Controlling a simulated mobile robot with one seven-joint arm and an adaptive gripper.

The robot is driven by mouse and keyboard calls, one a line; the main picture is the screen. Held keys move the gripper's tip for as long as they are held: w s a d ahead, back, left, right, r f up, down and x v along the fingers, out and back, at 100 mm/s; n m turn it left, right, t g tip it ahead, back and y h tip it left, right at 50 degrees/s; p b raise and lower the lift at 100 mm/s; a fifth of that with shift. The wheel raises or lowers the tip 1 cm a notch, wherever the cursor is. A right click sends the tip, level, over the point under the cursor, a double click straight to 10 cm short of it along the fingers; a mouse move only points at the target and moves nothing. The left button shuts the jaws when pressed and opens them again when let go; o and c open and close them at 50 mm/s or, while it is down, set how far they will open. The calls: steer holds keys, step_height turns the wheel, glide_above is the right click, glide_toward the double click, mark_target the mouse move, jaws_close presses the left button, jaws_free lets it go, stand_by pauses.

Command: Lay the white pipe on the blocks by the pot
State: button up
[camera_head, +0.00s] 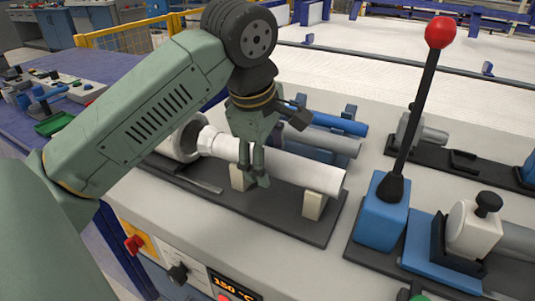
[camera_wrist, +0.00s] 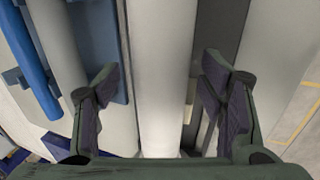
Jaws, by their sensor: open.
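The white pipe (camera_head: 300,171) lies across two cream blocks, a near-right one (camera_head: 313,205) and one farther left (camera_head: 239,178), on a dark base plate. Its left end reaches toward the pale round pot (camera_head: 181,141); I cannot tell whether they touch. My gripper (camera_head: 256,178) is over the pipe's left half, pointing down. In the wrist view the white pipe (camera_wrist: 166,50) runs between the fingers of my gripper (camera_wrist: 158,85), which are spread, with a gap on each side. My gripper hides part of the pipe in the head view.
Behind the white pipe lie a grey pipe (camera_head: 328,142) and a blue pipe (camera_head: 340,124) on a blue rack. A blue lever box (camera_head: 381,221) with a tall red-knobbed lever (camera_head: 439,32) stands to the right. A control panel (camera_head: 190,272) is on the front face.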

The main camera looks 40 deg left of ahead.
steer(key=v, duration=1.2)
